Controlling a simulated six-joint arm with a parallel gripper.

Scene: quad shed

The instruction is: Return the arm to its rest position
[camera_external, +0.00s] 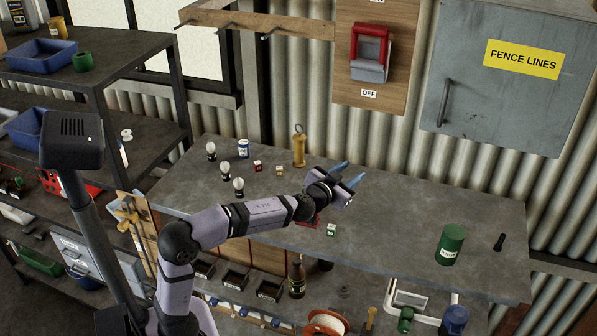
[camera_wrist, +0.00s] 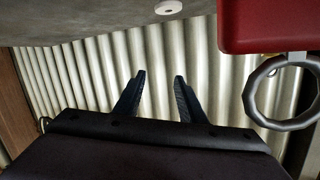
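My arm reaches over the grey workbench (camera_external: 400,225) in the external view. My gripper (camera_external: 352,172) is above the bench's middle, with its two blue fingers spread apart and nothing between them. In the wrist view my gripper (camera_wrist: 160,80) also shows as two dark, parted fingers with only corrugated wall behind them. A red object with a metal ring (camera_wrist: 280,92) shows at the right of the wrist view. In the external view a small red thing (camera_external: 312,220) is partly hidden under my wrist.
Several bulbs (camera_external: 223,169), small red and yellow boxes and a brass piece (camera_external: 299,148) stand at the bench's back left. A small green box (camera_external: 331,230) sits near the front edge. A green can (camera_external: 449,245) stands at the right. A grey cabinet (camera_external: 510,85) hangs above.

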